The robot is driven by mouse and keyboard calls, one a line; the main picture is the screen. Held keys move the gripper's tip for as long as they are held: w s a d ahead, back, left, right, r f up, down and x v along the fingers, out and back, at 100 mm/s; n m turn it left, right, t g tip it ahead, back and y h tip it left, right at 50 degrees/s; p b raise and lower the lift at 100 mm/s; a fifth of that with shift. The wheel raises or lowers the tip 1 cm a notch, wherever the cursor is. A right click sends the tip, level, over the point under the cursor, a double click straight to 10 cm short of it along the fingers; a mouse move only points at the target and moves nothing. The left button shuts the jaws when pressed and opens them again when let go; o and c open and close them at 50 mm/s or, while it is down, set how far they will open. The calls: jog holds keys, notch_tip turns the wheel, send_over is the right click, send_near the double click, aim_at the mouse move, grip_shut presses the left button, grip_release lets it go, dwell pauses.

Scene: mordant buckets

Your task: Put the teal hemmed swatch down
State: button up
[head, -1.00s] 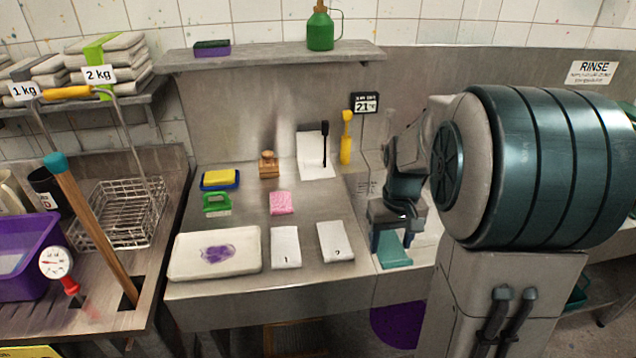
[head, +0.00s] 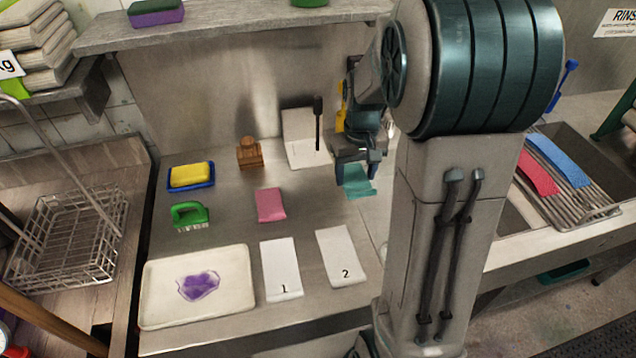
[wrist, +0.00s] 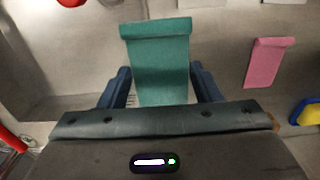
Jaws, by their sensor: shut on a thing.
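The teal hemmed swatch (head: 357,181) hangs from my gripper (head: 357,160), which is shut on it. In the wrist view the teal swatch (wrist: 160,60) stretches out from between the two blue fingers (wrist: 160,88), its folded hem at the far end. In the head view it is at the right of the steel counter, right of the pink swatch. I cannot tell whether its lower edge touches the counter. My arm hides the counter to its right.
White cards marked 1 (head: 282,268) and 2 (head: 341,256) lie at the front. Left of them is a white tray (head: 236,258) with a purple stain. The pink swatch (head: 270,205), green brush (head: 189,215), yellow sponge (head: 191,175) and wooden block (head: 249,152) lie behind. A sink rack (head: 567,200) is right.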

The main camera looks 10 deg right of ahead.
jog(key=p, duration=0.2)
send_over(320, 196)
notch_tip(320, 196, down, 5)
jog(key=shift+f, duration=0.1)
jog(key=shift+f+p, duration=0.45)
jog(key=shift+f, duration=1.65)
jog(key=shift+f, duration=0.15)
jog(key=o, duration=1)
jog(key=shift+c, duration=0.2)
